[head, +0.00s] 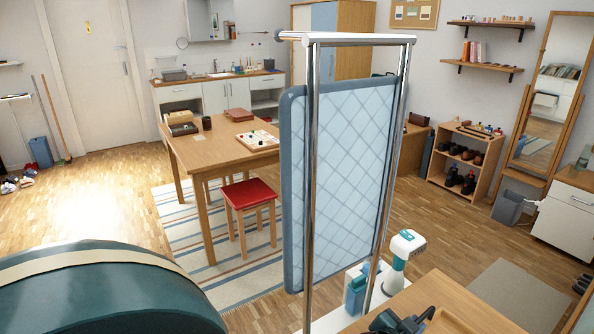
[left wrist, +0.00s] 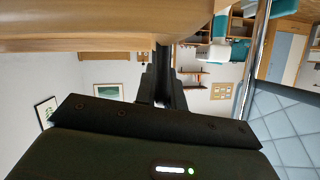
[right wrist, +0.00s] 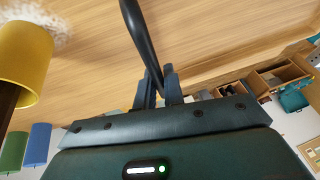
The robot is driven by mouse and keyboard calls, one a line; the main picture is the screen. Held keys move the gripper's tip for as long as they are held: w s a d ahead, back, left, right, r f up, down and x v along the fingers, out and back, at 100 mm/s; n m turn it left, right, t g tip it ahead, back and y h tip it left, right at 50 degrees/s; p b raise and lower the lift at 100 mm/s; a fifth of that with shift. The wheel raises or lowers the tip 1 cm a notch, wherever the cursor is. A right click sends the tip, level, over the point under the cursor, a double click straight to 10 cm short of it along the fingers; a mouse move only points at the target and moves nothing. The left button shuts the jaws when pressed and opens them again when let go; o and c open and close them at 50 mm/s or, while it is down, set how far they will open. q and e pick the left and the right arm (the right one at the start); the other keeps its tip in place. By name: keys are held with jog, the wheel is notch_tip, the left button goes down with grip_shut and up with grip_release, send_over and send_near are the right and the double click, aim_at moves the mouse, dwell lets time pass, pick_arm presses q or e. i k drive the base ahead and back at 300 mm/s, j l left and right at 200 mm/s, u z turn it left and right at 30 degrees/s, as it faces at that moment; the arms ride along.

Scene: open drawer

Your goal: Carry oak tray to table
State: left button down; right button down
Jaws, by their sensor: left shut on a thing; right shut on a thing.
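The oak tray (head: 452,321) shows only in part at the bottom edge of the head view, on or just above a wooden top (head: 415,292); I cannot tell which. My left gripper (head: 402,324) is at its left side. In the left wrist view its fingers (left wrist: 160,88) are shut on a dark bar, seen end-on. In the right wrist view my right gripper (right wrist: 157,88) is shut on a thin black curved handle (right wrist: 137,35). My right gripper is out of the head view. The wooden table (head: 205,153) stands at centre left, well away from the tray.
A chrome frame (head: 312,180) with a blue quilted panel (head: 345,160) stands between me and the table. A white and teal appliance (head: 403,250) is at its foot. A red-topped stool (head: 250,195) stands by the table. Games and boxes (head: 180,118) lie on the table; its near left part is bare.

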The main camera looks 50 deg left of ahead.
aim_at(207, 147)
jog(key=k, duration=0.35)
jog(key=k+u, duration=0.4)
jog(key=i+u, duration=0.1)
jog(key=u, duration=1.75)
jog(key=i+l+u, duration=0.15)
jog(key=i+u, duration=0.3)
jog(key=i+l, duration=0.25)
jog(key=i, duration=0.15)
jog(key=i+l, duration=0.2)
jog(key=i, duration=0.25)
jog(key=i+l, duration=0.25)
jog(key=i, duration=1)
jog(key=l, duration=0.05)
